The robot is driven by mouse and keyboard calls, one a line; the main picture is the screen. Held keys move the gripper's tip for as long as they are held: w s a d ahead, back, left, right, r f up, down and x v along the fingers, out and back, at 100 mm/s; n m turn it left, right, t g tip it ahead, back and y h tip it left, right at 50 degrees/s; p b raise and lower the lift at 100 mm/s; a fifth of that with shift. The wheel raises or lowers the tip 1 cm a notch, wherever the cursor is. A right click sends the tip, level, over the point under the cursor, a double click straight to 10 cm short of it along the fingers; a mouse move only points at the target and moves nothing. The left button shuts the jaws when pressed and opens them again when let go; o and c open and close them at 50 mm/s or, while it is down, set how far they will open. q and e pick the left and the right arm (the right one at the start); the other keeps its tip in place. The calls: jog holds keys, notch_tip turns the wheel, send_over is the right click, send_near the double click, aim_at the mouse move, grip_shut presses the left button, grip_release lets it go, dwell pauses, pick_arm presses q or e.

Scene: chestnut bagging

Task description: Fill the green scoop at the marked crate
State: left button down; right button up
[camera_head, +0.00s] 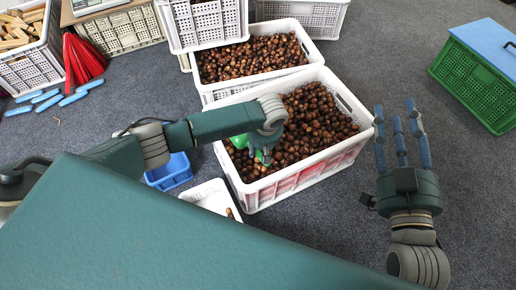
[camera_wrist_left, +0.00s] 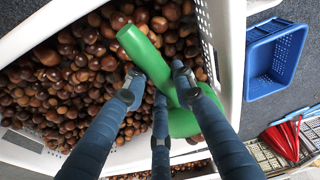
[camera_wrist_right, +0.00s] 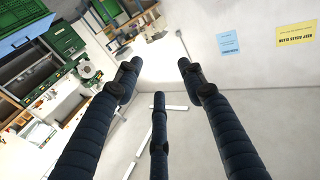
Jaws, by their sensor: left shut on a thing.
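The front white crate (camera_head: 307,176), with red marking on its side wall, is full of brown chestnuts (camera_head: 318,125). My left gripper (camera_head: 264,154) is over the left part of this crate, shut on the green scoop (camera_head: 239,141). In the left wrist view the scoop (camera_wrist_left: 146,52) lies low against the chestnuts, near the crate's wall (camera_wrist_left: 224,50). Its bowl is mostly hidden, so I cannot tell what it holds. My right gripper (camera_head: 400,112) is open and empty, with fingers spread, over the floor to the right of the crate.
A second chestnut crate (camera_head: 310,48) stands just behind. A blue basket (camera_head: 170,172) and a small white tray (camera_head: 211,194) stand left of the front crate. A green crate with a blue lid (camera_head: 478,82) is at far right. Grey floor lies clear between.

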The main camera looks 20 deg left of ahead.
pick_arm(q)
jog(key=shift+p+v, duration=0.75)
jog(key=shift+p, duration=0.15)
jog(key=shift+d+r+p, duration=0.1)
jog(key=shift+r+p, duration=0.55)
jog(key=shift+p, duration=0.2)
jog(key=shift+r+y, duration=0.1)
jog(key=shift+y, duration=0.2)
pick_arm(e)
jog(key=s+d+f+g+h, duration=0.1)
jog(key=s+d+f+g, duration=0.1)
jog(key=s+f+g, duration=0.3)
jog(key=s+d+f+g+h, duration=0.2)
jog(key=s+f+g, duration=0.3)
jog(key=f, duration=0.8)
jog(key=shift+s+d+f+m, duration=0.25)
jog(key=shift+d+f+m, duration=0.05)
jog(key=shift+d, duration=0.25)
